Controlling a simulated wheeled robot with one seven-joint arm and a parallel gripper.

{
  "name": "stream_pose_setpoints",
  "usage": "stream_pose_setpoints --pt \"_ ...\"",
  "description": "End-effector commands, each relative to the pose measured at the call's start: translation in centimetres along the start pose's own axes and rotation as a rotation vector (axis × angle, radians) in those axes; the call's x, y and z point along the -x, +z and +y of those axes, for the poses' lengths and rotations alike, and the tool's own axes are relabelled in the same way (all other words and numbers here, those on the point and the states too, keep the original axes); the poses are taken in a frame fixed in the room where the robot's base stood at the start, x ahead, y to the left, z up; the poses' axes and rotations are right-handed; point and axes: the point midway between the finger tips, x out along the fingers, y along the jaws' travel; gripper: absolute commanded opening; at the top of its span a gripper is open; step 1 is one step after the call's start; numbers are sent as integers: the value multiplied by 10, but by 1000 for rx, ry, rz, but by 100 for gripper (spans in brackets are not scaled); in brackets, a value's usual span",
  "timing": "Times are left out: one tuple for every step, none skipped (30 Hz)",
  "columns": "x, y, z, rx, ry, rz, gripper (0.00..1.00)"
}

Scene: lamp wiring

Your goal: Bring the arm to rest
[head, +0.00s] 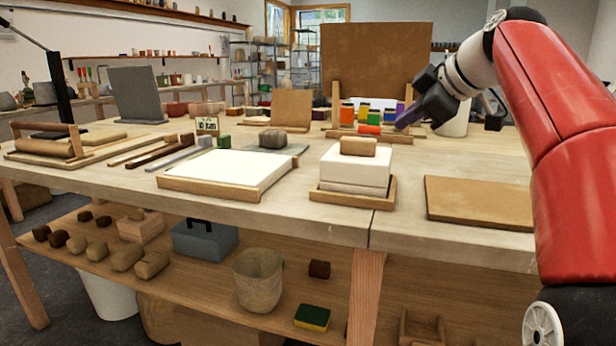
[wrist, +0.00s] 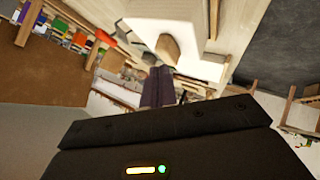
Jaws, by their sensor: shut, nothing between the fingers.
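My gripper (head: 403,121) hangs at the end of my red arm over the back right of the workbench (head: 405,170). Its dark fingers are shut together and empty. They point down and left, just right of a row of small coloured containers (head: 365,115). In the wrist view my closed fingers (wrist: 157,88) show above the dark gripper body, with nothing between them. I cannot tell whether the fingertips touch anything. No lamp or wiring is clear to see.
A white block stack (head: 354,172) stands at the front, between a white slab in a wooden tray (head: 170,182) and a flat brown board (head: 480,203). A tall brown panel (head: 362,60) rises behind the containers. A white bucket (head: 455,124) stands beside my gripper.

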Motion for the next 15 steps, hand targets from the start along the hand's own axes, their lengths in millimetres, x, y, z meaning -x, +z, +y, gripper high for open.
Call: stream_pose_setpoints --pt "-2 -1 -14 -41 -9 -23 0" --pt "-4 0 -22 -73 -13 -40 0" --pt "-6 2 -34 -120 -16 -64 0" --pt "-8 4 -44 -157 -18 -85 0" --pt "-8 7 -55 -199 -17 -107 0" --pt "-10 11 -73 -258 -18 -139 0" --pt "-11 16 -87 -304 -15 -166 0" --pt "-12 22 -101 -352 -11 -192 0" --pt "-12 30 -121 -414 -4 -226 0" --pt "-13 37 -136 -460 4 -250 0" --pt "-13 44 -151 -506 10 -274 0" --pt "-13 55 -171 -565 23 -305 0" --pt "-13 64 -186 -608 34 -327 0" --pt "-13 73 -202 -650 44 -349 0" --pt "-12 87 -223 -705 59 -376 0"
